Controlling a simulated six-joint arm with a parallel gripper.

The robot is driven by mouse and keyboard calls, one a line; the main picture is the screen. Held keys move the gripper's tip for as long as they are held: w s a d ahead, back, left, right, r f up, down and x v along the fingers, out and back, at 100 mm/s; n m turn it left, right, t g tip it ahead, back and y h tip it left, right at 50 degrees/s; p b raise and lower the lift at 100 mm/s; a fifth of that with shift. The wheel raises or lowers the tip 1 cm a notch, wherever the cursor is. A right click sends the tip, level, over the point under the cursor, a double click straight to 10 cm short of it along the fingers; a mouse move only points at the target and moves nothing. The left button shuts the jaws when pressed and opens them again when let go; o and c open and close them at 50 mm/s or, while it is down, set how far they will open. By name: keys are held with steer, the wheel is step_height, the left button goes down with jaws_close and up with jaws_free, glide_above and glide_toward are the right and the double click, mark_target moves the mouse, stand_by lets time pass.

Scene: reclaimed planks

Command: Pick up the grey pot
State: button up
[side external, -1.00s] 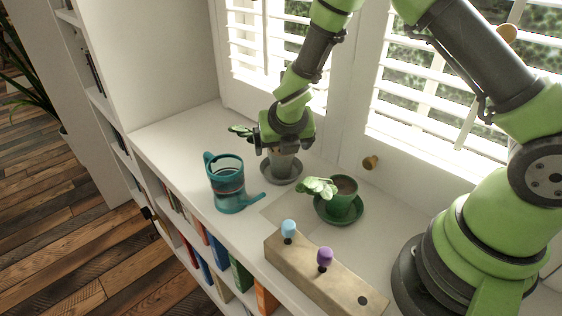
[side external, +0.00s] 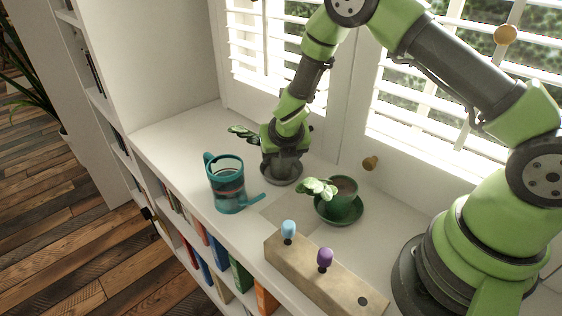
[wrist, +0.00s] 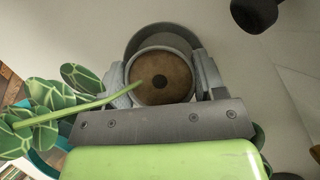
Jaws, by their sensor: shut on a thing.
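The grey pot (wrist: 161,77) holds brown soil and a leafy green plant (wrist: 50,108) that leans out to the left. The pot is in the grey saucer (side external: 282,180) on the white shelf top. My gripper (side external: 283,168) reaches down around the pot from above. In the wrist view its two fingers (wrist: 162,80) are on either side of the pot, shut on it. In the side view the gripper hides most of the pot, and I cannot tell whether the pot's base still touches the saucer.
A teal watering can (side external: 227,183) stands close to the left. A green pot (side external: 342,190) on a green saucer (side external: 350,211) stands to the right. A wooden block (side external: 322,275) with blue and purple tools is in front. Shuttered windows (side external: 262,75) rise behind.

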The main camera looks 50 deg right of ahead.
step_height(320, 180, up, 13)
stand_by(1.2)
steer(key=shift+d, duration=0.1)
steer(key=f, duration=0.2)
steer(key=d+f, duration=0.1)
steer(key=shift+w+n, duration=0.3)
steer(key=shift+w, duration=0.1)
steer(key=shift+n+y, duration=0.5)
steer(key=shift+n, duration=0.3)
steer(key=f, duration=0.5)
steer(key=shift+s+a, duration=0.2)
steer(key=shift+a, duration=0.2)
steer(key=shift+s+a+f+t, duration=0.2)
steer(key=shift+f+t, duration=0.1)
steer(key=shift+f, duration=1.85)
steer(key=o, duration=1.3)
steer(key=shift+c, duration=0.2)
